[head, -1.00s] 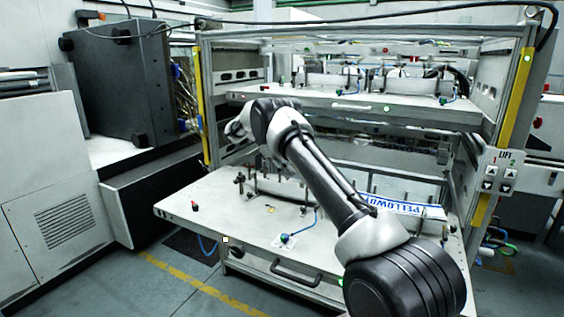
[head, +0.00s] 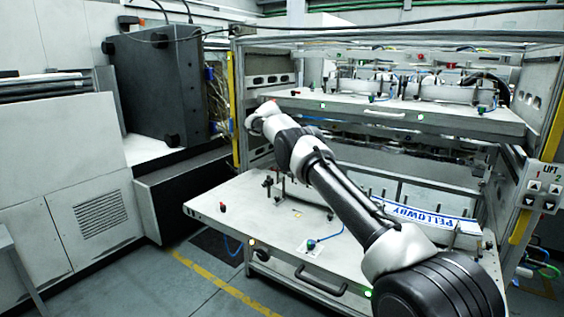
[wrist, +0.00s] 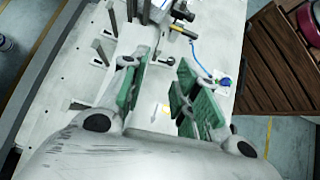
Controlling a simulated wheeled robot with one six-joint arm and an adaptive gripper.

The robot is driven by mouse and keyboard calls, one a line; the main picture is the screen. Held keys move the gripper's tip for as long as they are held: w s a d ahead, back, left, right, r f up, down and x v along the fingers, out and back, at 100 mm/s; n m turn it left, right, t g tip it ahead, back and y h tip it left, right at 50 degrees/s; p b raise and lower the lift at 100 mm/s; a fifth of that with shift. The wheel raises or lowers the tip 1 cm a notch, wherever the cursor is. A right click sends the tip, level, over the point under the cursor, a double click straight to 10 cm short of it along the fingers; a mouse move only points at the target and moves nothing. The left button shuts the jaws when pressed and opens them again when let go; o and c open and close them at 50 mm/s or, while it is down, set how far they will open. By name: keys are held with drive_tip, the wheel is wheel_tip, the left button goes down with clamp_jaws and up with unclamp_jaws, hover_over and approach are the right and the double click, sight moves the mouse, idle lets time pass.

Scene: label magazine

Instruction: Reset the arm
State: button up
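My arm (head: 340,188) reaches from the lower right over the lower shelf of the label magazine (head: 225,215). In the wrist view, my gripper (wrist: 160,88) is open, its two green-padded fingers apart with nothing between them. The pale shelf (wrist: 70,110) shows below and between the fingers. In the head view the fingers cannot be made out.
Upright posts (wrist: 105,50) stand on the shelf near my fingers. An upper shelf (head: 400,115) lies above and behind my arm. A lift button panel (head: 543,190) is at the right. A dark box-shaped machine part (head: 160,90) is at the left, and floor is free at lower left.

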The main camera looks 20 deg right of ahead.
wheel_tip(320, 180, down, 9)
drive_tip(key=a+m+t+y, duration=0.1)
drive_tip(key=m, duration=0.1)
drive_tip(key=s+a+r+m+t+y, duration=0.2)
drive_tip(key=s+r, duration=0.4)
drive_tip(key=s, duration=0.3)
drive_tip(key=s+a+r+m+t+y, duration=0.1)
drive_tip(key=s+r+m+y, duration=0.1)
drive_tip(key=s+r, duration=0.65)
drive_tip(key=s+r+m+t, duration=0.1)
drive_tip(key=s+r+t, duration=0.2)
drive_tip(key=s, duration=1.2)
drive_tip(key=s+r+m+t+y, duration=0.1)
drive_tip(key=s+r+t, duration=0.2)
drive_tip(key=s, duration=1.2)
drive_tip(key=shift+s+a+r+m+t, duration=0.25)
drive_tip(key=shift+a+r+m+t, duration=0.15)
drive_tip(key=shift+r, duration=0.35)
